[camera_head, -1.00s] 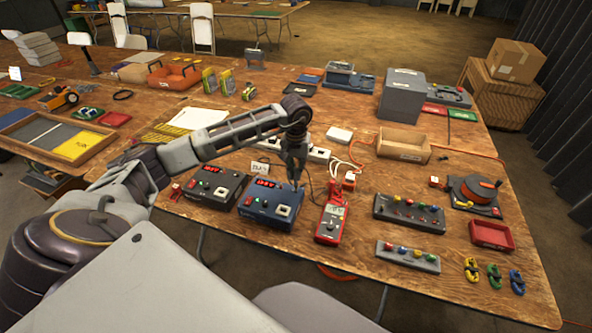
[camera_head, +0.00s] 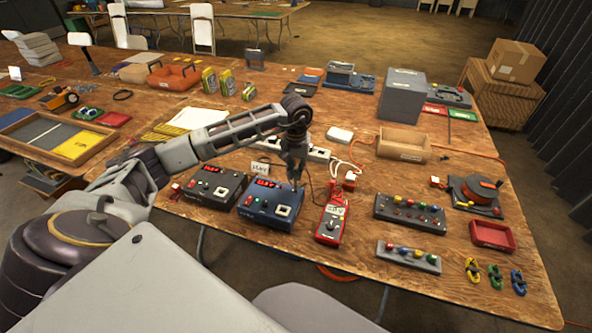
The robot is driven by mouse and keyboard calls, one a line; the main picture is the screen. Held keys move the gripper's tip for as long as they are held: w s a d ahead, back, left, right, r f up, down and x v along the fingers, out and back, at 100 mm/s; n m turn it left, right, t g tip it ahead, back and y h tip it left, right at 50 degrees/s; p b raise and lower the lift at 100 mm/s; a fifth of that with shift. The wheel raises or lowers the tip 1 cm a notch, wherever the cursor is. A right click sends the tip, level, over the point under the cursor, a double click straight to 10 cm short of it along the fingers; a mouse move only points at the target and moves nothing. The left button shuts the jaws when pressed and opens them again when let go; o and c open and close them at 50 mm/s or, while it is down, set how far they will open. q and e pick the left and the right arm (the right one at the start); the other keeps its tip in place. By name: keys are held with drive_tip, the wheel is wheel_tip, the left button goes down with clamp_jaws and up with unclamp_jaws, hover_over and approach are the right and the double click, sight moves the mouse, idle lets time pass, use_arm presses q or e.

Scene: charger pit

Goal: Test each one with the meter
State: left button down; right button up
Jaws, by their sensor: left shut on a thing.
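The red meter (camera_head: 331,222) lies on the table with its pale display facing up. A blue charger box (camera_head: 270,205) with red lit digits is left of it, and a dark charger box (camera_head: 213,188) with red digits is further left. My left gripper (camera_head: 297,182) points down just above the blue box's right rear corner, by its pale socket. It is shut on a small, thin thing, probably a meter probe, mostly hidden by the fingers. A dark lead passes near it toward the meter. My right gripper is out of view.
A power strip (camera_head: 318,154) with white cables stands behind the meter. To the right are a panel with coloured knobs (camera_head: 409,213), a second knob panel (camera_head: 408,257), an empty red tray (camera_head: 492,236) and a wooden box (camera_head: 404,144). Coloured clips lie at the front right.

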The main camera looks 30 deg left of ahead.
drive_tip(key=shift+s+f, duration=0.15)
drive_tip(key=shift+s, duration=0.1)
use_arm(q)
drive_tip(key=shift+b, duration=0.45)
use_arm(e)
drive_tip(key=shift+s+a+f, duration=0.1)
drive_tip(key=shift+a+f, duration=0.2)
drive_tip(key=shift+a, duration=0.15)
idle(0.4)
use_arm(q)
drive_tip(key=shift+f+b, duration=0.55)
drive_tip(key=shift+f, duration=0.1)
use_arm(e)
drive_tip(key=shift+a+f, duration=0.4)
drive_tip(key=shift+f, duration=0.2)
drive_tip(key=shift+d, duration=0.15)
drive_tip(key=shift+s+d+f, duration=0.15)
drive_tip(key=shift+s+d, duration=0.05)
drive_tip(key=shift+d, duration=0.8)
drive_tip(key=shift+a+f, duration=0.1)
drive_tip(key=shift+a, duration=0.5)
